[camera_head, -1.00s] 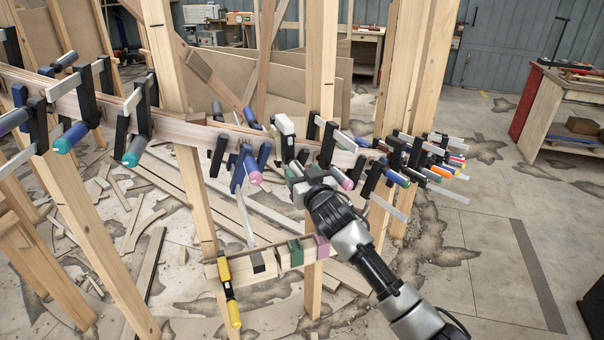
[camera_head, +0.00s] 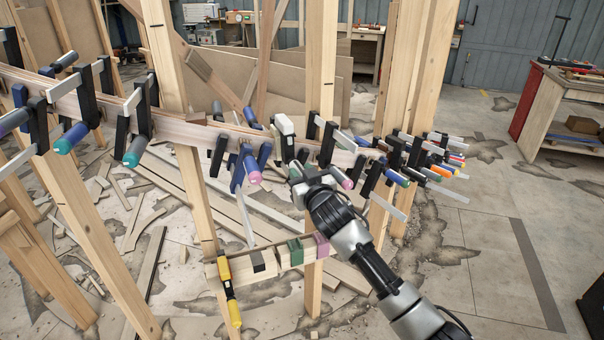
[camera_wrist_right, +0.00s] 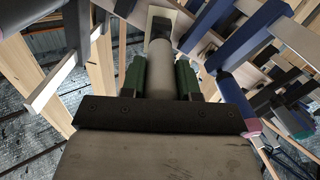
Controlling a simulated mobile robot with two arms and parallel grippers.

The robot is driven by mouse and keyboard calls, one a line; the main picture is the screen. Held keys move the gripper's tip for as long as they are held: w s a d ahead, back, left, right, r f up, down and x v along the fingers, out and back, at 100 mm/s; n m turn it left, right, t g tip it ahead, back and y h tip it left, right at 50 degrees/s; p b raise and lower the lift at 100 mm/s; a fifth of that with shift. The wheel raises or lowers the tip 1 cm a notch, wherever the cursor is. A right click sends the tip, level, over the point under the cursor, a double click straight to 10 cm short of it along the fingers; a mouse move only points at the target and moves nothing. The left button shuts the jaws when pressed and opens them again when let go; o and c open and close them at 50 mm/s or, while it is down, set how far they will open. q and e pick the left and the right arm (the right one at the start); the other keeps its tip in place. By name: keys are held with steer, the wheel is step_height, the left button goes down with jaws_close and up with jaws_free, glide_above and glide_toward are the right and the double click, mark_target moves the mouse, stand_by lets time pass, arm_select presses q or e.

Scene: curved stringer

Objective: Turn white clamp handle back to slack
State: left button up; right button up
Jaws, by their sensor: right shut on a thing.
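The white clamp handle (camera_wrist_right: 160,68) shows in the right wrist view as a pale cylinder between two green finger pads. My right gripper (camera_wrist_right: 161,82) is shut on it. In the head view, my right gripper (camera_head: 297,174) is at the curved wooden stringer (camera_head: 190,133), below a clamp with a white top piece (camera_head: 284,125) and a dark bar. The gripper hides most of the handle there. How tight the clamp is cannot be told. My left gripper is not in view.
A blue clamp with a pink-tipped handle (camera_head: 251,165) stands close on the left, and another pink-tipped handle (camera_head: 344,181) on the right. More clamps crowd the stringer. A wooden rail (camera_head: 285,258) with a yellow clamp (camera_head: 231,295) lies below. Upright posts (camera_head: 321,60) stand behind.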

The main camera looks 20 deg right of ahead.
steer(key=n+p, duration=0.1)
steer(key=n, duration=0.2)
steer(key=n+p, duration=0.1)
steer(key=n, duration=0.4)
steer(key=shift+a, duration=0.15)
steer(key=n+p, duration=0.1)
steer(key=n, duration=0.3)
steer(key=n+p, duration=0.1)
steer(key=n, duration=0.4)
steer(key=shift+f+p, duration=0.15)
steer(key=shift+p, duration=0.2)
steer(key=n+p, duration=0.1)
steer(key=n, duration=0.3)
steer(key=shift+n, duration=0.3)
steer(key=n+p, duration=0.1)
steer(key=n, duration=0.2)
steer(key=shift+f+n, duration=0.1)
steer(key=shift+n, duration=0.2)
steer(key=n+p, duration=0.1)
steer(key=n, duration=0.3)
steer(key=shift+p, duration=0.4)
steer(key=shift+f+n+p, duration=0.15)
steer(key=shift+n+p, duration=0.35)
steer(key=shift+n, duration=1.1)
